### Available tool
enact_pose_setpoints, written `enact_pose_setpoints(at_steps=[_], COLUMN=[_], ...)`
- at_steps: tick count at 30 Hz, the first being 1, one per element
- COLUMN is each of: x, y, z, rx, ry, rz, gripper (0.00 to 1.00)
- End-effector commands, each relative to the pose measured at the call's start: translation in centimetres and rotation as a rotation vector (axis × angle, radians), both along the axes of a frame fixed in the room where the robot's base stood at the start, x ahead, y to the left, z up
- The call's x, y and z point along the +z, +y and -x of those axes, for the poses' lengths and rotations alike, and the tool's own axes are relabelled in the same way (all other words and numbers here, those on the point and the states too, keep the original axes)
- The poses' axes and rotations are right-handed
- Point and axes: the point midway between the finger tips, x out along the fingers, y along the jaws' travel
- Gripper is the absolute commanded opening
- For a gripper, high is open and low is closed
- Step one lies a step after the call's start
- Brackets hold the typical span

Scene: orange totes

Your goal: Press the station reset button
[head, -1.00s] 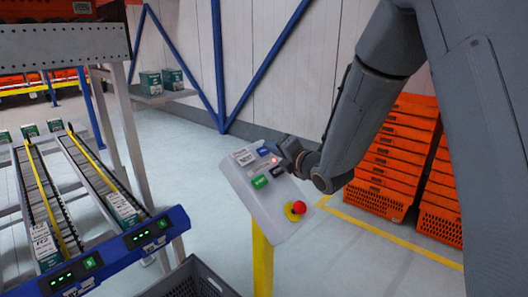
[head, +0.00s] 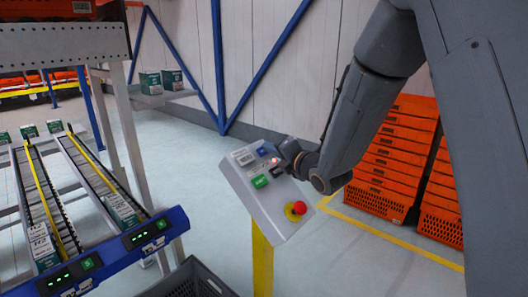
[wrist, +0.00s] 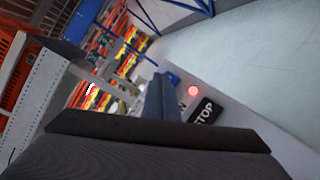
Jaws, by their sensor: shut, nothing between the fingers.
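The station control box (head: 240,197) is a light grey sloped panel on a yellow post in the head view. It bears a blue button (head: 263,150), a green one (head: 260,181), a small red light (head: 275,160) and a red mushroom button (head: 299,207) on yellow. No reset label is readable. My gripper (head: 280,152) is shut and empty, over the panel's upper right edge. In the wrist view the blue button (wrist: 173,77) shows just beside my shut fingertips (wrist: 160,80), with the red light (wrist: 193,90) and a black STOP label (wrist: 207,110) to the right. I cannot tell whether they touch.
A flow rack with blue front rail (head: 125,245) and green-white cartons stands at left. A dark grey crate (head: 190,280) sits at the bottom, close to the post. Orange totes (head: 395,155) are stacked at right behind my arm. Open floor (head: 350,250) lies right of the post.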

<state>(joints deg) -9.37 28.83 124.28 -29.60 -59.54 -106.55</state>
Motion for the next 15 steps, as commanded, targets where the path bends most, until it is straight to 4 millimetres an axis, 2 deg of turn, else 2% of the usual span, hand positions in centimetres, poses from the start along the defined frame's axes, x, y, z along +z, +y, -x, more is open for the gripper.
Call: enact_pose_setpoints(at_steps=[15], x=[0.52], y=[-0.32], z=[0.22], rx=[-0.001], ry=[0.000], rz=[0.000], gripper=[0.00])
